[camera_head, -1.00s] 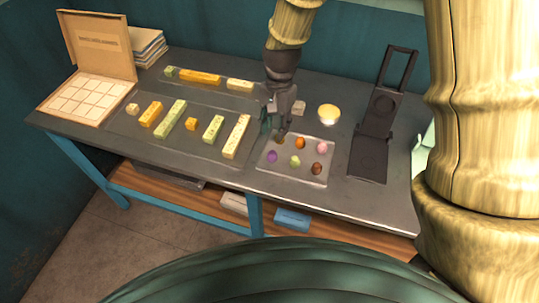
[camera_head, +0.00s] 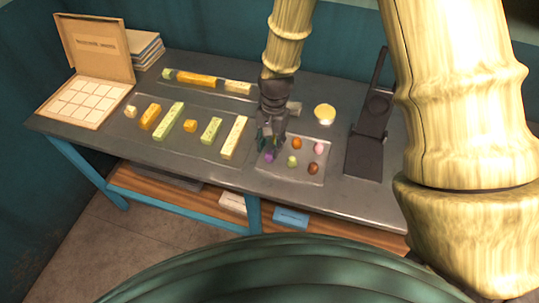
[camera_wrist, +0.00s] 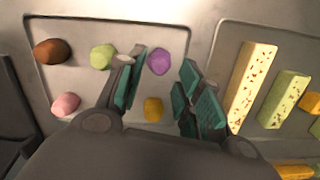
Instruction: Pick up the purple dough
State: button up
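The purple dough (camera_head: 269,156) is a small round lump on a light square tray (camera_head: 289,178), near its front left corner. In the wrist view the purple dough (camera_wrist: 158,61) lies between the tips of my gripper's two teal-padded fingers. My gripper (camera_head: 268,148) is open over the left side of the tray and partly hides the dough in the head view. The fingers do not look closed on it; their exact height above the tray is hard to tell. A yellow dough (camera_wrist: 153,109) shows farther back between the fingers.
Green dough (camera_head: 292,161), orange dough (camera_head: 297,143), pink dough (camera_head: 318,148) and brown dough (camera_head: 313,169) share the tray. Left of it lie several coloured bars, such as a pale yellow one (camera_head: 234,138). A dark stand (camera_head: 366,135) stands to the right, a yellow round piece (camera_head: 324,114) behind.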

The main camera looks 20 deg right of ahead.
aim_at(270, 154)
jog(key=shift+s+a+f+p, duration=0.15)
jog(key=shift+f+p, duration=0.3)
jog(key=shift+f, duration=0.6)
jog(key=shift+s+f+p, duration=0.1)
jog(key=shift+f+p, duration=0.35)
jog(key=shift+f, duration=0.6)
jog(key=c, duration=0.5)
